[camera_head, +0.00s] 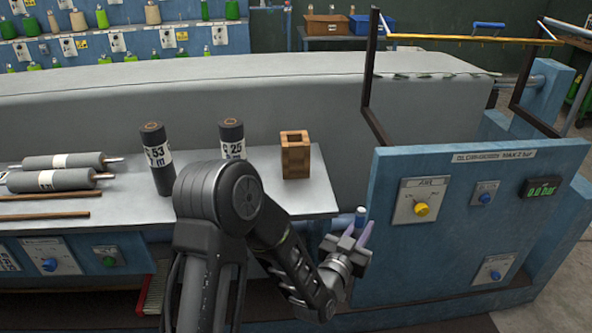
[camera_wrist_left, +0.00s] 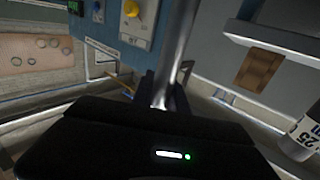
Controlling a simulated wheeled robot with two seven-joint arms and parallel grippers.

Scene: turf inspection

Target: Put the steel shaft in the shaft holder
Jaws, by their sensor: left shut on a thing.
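The steel shaft (camera_wrist_left: 177,45) is a smooth grey metal rod in the left wrist view, held between the fingers of my left gripper (camera_wrist_left: 165,92). In the head view my left gripper (camera_head: 356,231) is shut on it, in front of the table's right end near the blue panel. A small blue-and-white tip (camera_head: 361,212) shows at the fingers; I cannot tell whether it is part of the shaft. A wooden block with a square opening on top (camera_head: 296,158), apparently the shaft holder, stands upright on the table, up and left of the gripper. It also shows in the wrist view (camera_wrist_left: 258,71).
Two dark rollers marked 53 (camera_head: 157,160) and 25 (camera_head: 232,139) stand on the grey table (camera_head: 318,190). Grey rollers (camera_head: 52,179) and wooden sticks (camera_head: 45,216) lie at the left. A blue control panel (camera_head: 455,225) with knobs stands at the right.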

